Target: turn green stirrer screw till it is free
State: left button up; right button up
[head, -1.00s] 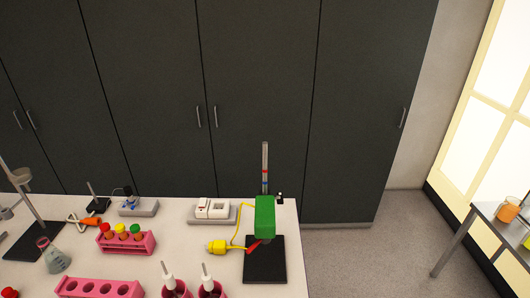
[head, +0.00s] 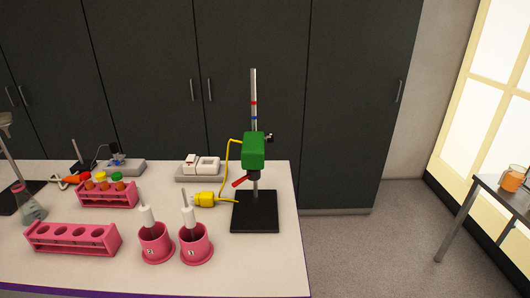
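The green stirrer (head: 253,151) sits on a vertical metal rod (head: 253,101) that stands on a black base plate (head: 255,213) near the table's right edge. A small dark and metallic screw (head: 270,138) sticks out at the stirrer's upper right, too small to tell how far it is turned. A red piece (head: 241,182) sticks out at its lower left. A yellow cable runs from the stirrer to a yellow plug (head: 206,198) on the table. The rod carries a red and a blue mark above the stirrer. Neither gripper is in view.
Two pink cups (head: 157,244) (head: 196,245) with white-handled tools stand left of the base. Pink racks (head: 73,238) (head: 107,196) and a flask (head: 29,208) are farther left. A white device (head: 200,167) stands behind.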

aim_at(270, 137)
jog(key=i+l+u, duration=0.25)
jog(key=l, duration=0.35)
jog(key=l+u, duration=0.25)
jog(key=l, duration=0.4)
jog(key=i+l+u, duration=0.85)
jog(key=l, duration=0.2)
jog(key=i+l+u, duration=0.15)
jog(key=l+u, duration=0.3)
jog(key=l, duration=0.2)
jog(key=i+l+u, duration=0.1)
jog(key=l+u, duration=0.3)
jog(key=l, duration=0.35)
jog(key=l+u, duration=0.45)
jog(key=l, duration=0.3)
jog(key=k+l+u, duration=0.15)
jog(key=l+u, duration=0.25)
jog(key=l, duration=0.35)
